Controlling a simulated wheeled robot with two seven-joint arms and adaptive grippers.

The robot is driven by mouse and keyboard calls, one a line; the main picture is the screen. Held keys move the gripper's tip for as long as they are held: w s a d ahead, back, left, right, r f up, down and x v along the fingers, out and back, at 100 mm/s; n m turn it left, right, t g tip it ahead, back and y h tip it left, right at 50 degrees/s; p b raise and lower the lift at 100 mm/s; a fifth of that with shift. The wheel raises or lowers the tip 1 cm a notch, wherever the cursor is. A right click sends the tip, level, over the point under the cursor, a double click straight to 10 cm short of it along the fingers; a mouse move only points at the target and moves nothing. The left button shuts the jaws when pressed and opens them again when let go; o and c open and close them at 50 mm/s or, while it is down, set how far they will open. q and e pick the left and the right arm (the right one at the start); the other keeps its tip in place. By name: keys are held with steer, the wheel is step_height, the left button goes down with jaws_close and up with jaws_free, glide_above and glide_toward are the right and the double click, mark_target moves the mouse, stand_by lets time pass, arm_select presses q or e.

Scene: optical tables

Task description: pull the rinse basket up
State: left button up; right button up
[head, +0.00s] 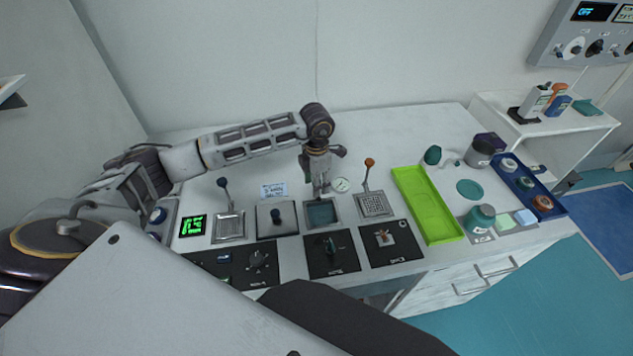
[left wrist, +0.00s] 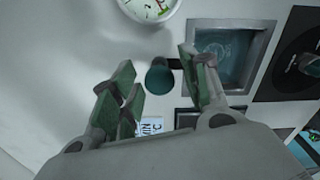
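The rinse basket appears to be the one in the square teal basin (head: 322,212), which also shows in the left wrist view (left wrist: 225,52). A dark teal ball knob (left wrist: 160,76) on a dark stem stands beside that basin's edge. In the head view my gripper hides this lever. My left gripper (head: 321,188) points down at the back edge of the basin. In the left wrist view its fingers (left wrist: 157,66) are open, with the knob between them; I cannot tell whether they touch it. My right gripper is not in view.
A basket with a blue-knobbed lever (head: 223,184) stands left, and one with an orange-knobbed lever (head: 369,163) stands right. A lidded station (head: 277,219) adjoins the basin. A round gauge (left wrist: 151,7) is close to the gripper. A green tray (head: 428,207) lies farther right.

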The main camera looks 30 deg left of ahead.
arm_select(q)
jaws_close()
step_height(320, 180, up, 6)
steer(key=shift+w+r+p, duration=0.1)
steer(key=shift+r+p, duration=0.15)
steer(key=shift+p, duration=0.4)
steer(key=shift+w, duration=0.1)
steer(key=shift+c, duration=0.7)
jaws_free()
steer(key=shift+r, duration=0.15)
steer(key=shift+o, duration=1.4)
steer(key=shift+s, duration=0.2)
steer(key=shift+w, duration=0.1)
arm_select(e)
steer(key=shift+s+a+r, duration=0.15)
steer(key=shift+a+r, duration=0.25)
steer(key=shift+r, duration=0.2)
